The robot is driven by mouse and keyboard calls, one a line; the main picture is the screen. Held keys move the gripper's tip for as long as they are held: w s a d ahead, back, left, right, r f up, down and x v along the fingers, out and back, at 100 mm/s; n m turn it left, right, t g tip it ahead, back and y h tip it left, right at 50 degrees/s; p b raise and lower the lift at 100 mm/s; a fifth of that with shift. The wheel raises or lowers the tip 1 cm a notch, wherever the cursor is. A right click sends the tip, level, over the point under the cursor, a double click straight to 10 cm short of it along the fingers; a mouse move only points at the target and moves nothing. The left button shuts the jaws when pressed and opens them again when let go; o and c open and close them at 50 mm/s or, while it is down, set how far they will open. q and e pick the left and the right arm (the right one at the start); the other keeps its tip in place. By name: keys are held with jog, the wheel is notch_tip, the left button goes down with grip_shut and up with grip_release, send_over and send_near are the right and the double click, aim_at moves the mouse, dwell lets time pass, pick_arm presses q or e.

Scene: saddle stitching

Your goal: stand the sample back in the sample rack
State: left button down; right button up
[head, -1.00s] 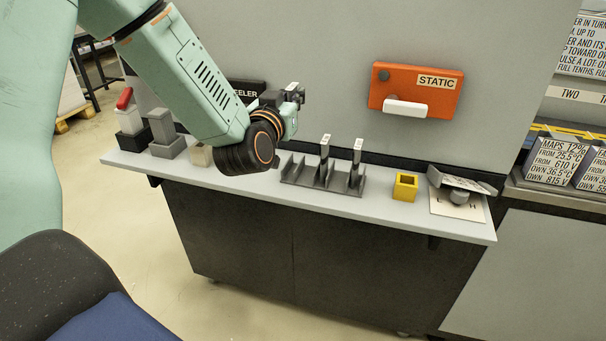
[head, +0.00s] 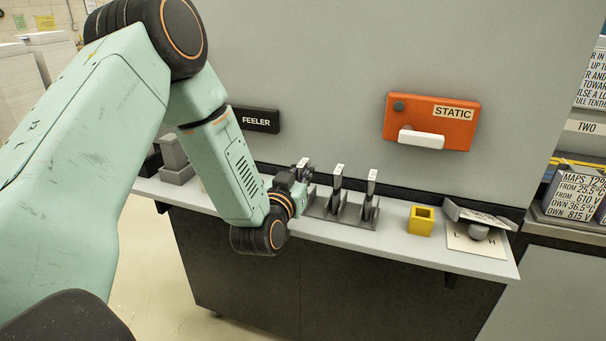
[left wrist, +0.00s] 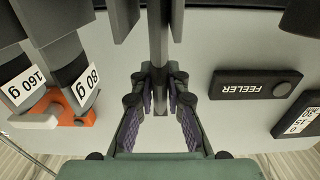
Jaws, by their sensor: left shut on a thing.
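The grey sample rack (head: 352,222) stands on the counter, with two upright samples, one in its middle (head: 337,182) and one further right (head: 371,188). In the left wrist view, which is upside down, their labels read 160 g (left wrist: 22,86) and 80 g (left wrist: 88,88). My left gripper (head: 299,178) is shut on a third sample (head: 304,163) at the rack's left end. The left wrist view shows this grey sample (left wrist: 158,35) upright between my fingertips (left wrist: 160,74), extending down between two rack dividers. Whether its foot touches the rack floor is hidden.
The orange STATIC box (head: 431,121) and the black FEELER box (head: 254,120) are on the wall. A grey block (head: 176,160) stands at left.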

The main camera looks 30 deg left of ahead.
pick_arm(q)
jog(key=shift+d+r, duration=0.1)
jog(key=shift+d, duration=0.35)
jog(key=shift+a, duration=0.1)
jog(key=c, duration=1.6)
grip_release()
jog(key=shift+a+f, duration=0.2)
jog(key=shift+a, duration=0.05)
jog(key=shift+o, duration=1.2)
jog(key=shift+d, duration=0.25)
jog(key=shift+r, duration=0.1)
